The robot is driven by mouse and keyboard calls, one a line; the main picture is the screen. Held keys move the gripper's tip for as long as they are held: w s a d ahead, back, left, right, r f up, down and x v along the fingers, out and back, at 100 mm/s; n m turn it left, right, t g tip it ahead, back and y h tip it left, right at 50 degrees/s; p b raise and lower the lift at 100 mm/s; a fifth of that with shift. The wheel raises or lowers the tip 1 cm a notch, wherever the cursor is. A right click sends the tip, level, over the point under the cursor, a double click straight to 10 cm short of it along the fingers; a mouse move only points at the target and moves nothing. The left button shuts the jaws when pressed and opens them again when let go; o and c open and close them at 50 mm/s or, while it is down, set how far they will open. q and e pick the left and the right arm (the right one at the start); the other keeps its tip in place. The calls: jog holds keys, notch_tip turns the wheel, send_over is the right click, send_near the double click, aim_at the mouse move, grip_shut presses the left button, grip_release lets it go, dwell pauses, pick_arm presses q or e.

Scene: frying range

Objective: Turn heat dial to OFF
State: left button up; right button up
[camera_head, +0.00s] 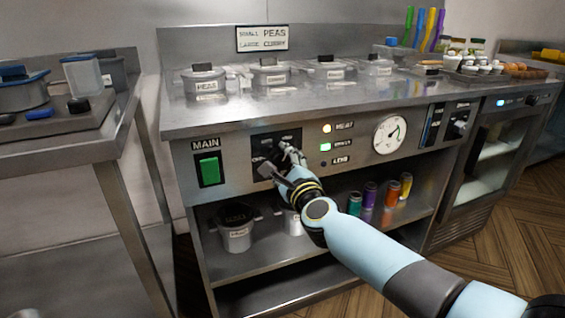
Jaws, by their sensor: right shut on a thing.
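The heat dial sits on a black panel (262,142) on the range's front, to the right of the green MAIN switch (208,169). My right gripper (283,158) is at this panel, shut on the dial, and its fingers and wrist cover most of it. The dial's pointer setting cannot be read. A round gauge (389,134) is further right. My left gripper is not in view.
Lidded pots (203,80) and a spice tray (475,68) stand on the steel counter (300,108). Coloured cans (370,194) and a grey pot (235,228) sit on the shelf below. A side table (60,150) stands at left.

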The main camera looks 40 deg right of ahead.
jog(key=n+p, duration=0.2)
jog(key=n, duration=0.4)
jog(key=shift+n, duration=0.3)
jog(key=n+p, duration=0.2)
jog(key=n, duration=0.3)
jog(key=shift+n, duration=0.3)
jog(key=n+p, duration=0.1)
jog(key=n, duration=0.2)
jog(key=n+p, duration=0.1)
jog(key=n, duration=0.2)
jog(key=shift+r+n+t+y, duration=0.1)
jog(key=shift+n+t+y, duration=0.2)
jog(key=shift+y, duration=0.1)
jog(key=n+p, duration=0.1)
jog(key=n, duration=0.2)
jog(key=shift+p, duration=0.35)
jog(key=shift+n+p, duration=0.35)
jog(key=shift+n, duration=1.05)
jog(key=o, duration=1.2)
